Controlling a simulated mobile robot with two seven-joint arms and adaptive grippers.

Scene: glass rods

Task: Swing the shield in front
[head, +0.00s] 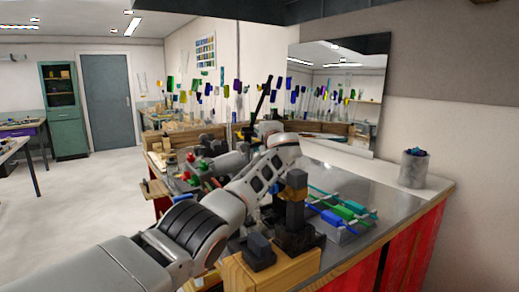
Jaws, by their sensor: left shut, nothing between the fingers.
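No part is clearly recognizable as the shield. A narrow dark bar (262,100) stands tilted behind my left wrist, and I cannot tell whether it is the shield seen edge-on. A large reflective panel (345,85) stands at the back wall and mirrors the room. My left arm reaches from the lower left over the bench. My left gripper (266,129) is at the far end, close to the foot of the dark bar; it is shut and empty. Whether it touches the bar is unclear. My right gripper is not in view.
The metal bench top (400,197) is clear at the right, with a grey pot (415,168). Blue and green rods (345,212) lie on a rack. Black blocks (294,215) stand at the front. Red and green knobs (195,168) sit left of my arm.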

